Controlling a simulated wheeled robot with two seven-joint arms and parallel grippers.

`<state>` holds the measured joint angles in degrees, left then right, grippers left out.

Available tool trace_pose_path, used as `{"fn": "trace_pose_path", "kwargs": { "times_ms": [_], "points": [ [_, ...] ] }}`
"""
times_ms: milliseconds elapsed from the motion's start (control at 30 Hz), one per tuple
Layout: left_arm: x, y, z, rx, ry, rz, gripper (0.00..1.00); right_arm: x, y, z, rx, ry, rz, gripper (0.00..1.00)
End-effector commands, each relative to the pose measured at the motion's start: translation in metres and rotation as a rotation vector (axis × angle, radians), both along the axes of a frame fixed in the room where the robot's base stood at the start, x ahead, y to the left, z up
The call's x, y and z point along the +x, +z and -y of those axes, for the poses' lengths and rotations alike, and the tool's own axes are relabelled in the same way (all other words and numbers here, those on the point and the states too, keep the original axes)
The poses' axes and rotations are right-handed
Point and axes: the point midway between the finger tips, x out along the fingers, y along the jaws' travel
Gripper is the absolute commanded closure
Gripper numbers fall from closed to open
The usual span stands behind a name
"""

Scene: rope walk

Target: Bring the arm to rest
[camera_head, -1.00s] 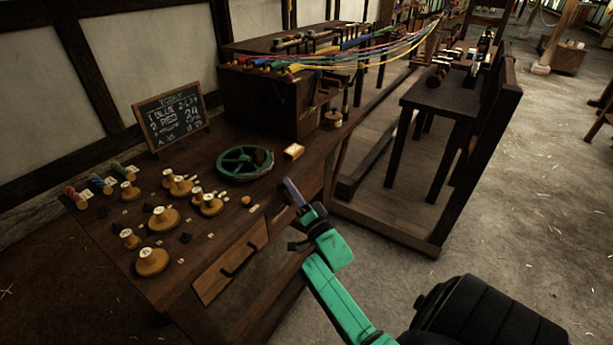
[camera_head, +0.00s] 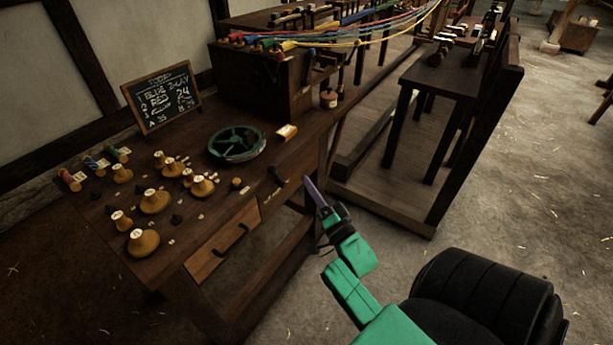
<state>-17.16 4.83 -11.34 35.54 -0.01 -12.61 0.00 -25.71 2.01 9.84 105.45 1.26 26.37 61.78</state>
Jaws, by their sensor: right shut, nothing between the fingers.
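My right gripper (camera_head: 314,190) is at the end of the green arm that comes in from the lower right. Its purple-grey fingers are together with nothing between them. It hangs in the air in front of the wooden bench's front edge, close to the drawer fronts and apart from the things on the top. My left gripper is not in view.
The bench (camera_head: 140,190) carries several wooden tops, coloured spools (camera_head: 95,165), a green wheel (camera_head: 236,143) and a chalkboard (camera_head: 162,98). One drawer (camera_head: 222,243) has lighter wood. A dark wooden frame (camera_head: 505,110) stands right of the bench. Open floor (camera_head: 540,210) lies at right.

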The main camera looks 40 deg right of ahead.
Motion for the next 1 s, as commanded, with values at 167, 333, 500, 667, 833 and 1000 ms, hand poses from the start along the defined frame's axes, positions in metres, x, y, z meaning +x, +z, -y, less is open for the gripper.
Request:
{"fn": "trace_pose_path", "kwargs": {
  "times_ms": [167, 333, 500, 667, 833, 1000],
  "points": [
    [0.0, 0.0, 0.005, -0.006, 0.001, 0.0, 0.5, 0.0, 0.0, 0.0, 0.0, 0.0, 0.0, 1.0],
    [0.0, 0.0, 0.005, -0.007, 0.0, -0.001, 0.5, 0.001, 0.0, 0.0, 0.0, 0.0, -0.001, 1.0],
    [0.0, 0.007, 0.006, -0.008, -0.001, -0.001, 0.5, 0.005, -0.048, -0.008, -0.05, -0.003, -0.147, 1.0],
    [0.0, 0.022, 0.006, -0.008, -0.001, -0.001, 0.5, -0.015, -0.18, -0.039, -0.239, 0.054, -0.553, 1.0],
    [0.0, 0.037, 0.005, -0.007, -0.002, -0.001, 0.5, -0.098, -0.315, -0.073, -0.521, 0.244, -0.998, 1.0],
    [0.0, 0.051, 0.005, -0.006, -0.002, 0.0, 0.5, -0.228, -0.401, -0.088, -0.823, 0.552, -1.378, 1.0]
  ]
}}
